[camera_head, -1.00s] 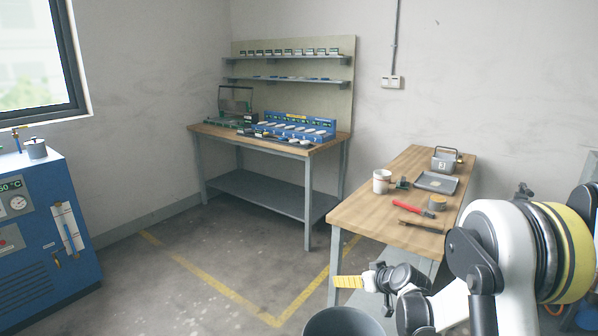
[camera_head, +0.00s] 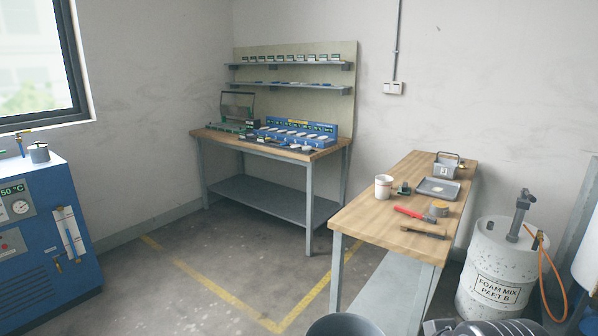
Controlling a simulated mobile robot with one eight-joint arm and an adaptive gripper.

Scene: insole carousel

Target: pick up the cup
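A white cup (camera_head: 383,187) stands upright on the wooden workbench (camera_head: 368,222) at the right, near its left edge. A small dark green item (camera_head: 404,188) sits just right of it. My gripper is not in the camera_head view now, so its state and its place relative to the cup do not show.
A grey tray (camera_head: 437,190), a grey box with a handle (camera_head: 446,166), a small tan-topped tin (camera_head: 440,208), a red-handled tool (camera_head: 414,214) and a brush (camera_head: 424,231) share the bench. A white drum (camera_head: 497,270) stands to its right. A grey bin (camera_head: 344,326) is in front.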

